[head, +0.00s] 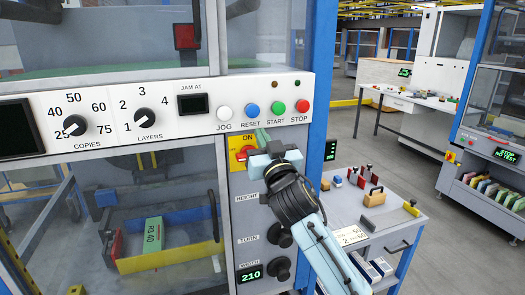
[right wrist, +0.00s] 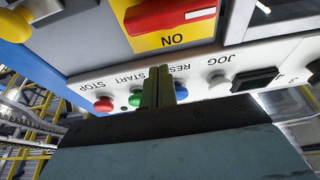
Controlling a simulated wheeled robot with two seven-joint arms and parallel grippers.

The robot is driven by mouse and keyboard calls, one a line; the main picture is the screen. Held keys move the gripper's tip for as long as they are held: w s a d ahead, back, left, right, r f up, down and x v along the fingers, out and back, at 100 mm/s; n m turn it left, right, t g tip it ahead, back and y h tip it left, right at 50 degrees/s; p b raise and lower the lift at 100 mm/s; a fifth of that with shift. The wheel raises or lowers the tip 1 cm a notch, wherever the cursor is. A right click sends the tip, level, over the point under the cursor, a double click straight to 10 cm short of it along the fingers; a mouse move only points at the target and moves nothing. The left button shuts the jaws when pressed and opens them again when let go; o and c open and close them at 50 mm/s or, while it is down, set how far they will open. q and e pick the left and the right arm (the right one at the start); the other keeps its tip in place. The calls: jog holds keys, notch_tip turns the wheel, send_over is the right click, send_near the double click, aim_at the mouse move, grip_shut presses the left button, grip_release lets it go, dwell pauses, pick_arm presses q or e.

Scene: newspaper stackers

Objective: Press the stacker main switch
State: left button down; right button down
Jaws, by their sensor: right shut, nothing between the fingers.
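The stacker main switch is a red handle (right wrist: 170,14) on a yellow plate marked ON, upside down at the top of the right wrist view. In the head view its yellow plate (head: 238,142) shows below the white control panel, partly hidden by my right gripper. My right gripper (head: 262,137) is shut and empty, in front of the panel area beside the switch. Its closed green fingertips (right wrist: 160,74) also show in the right wrist view, below the switch plate in the picture. I cannot tell whether they touch anything. My left gripper is not in view.
The white control panel (head: 210,85) carries dials and the JOG, RESET, START and STOP buttons. HEIGHT, TURN and WIDTH knobs (head: 279,235) sit below the switch. A grey cart (head: 400,232) with tools stands to the right. Open floor (head: 460,262) lies beyond it.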

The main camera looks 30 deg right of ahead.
notch_tip(320, 180, down, 4)
jog(key=shift+f+b, duration=0.1)
jog(key=shift+b, duration=0.2)
dwell(0.3)
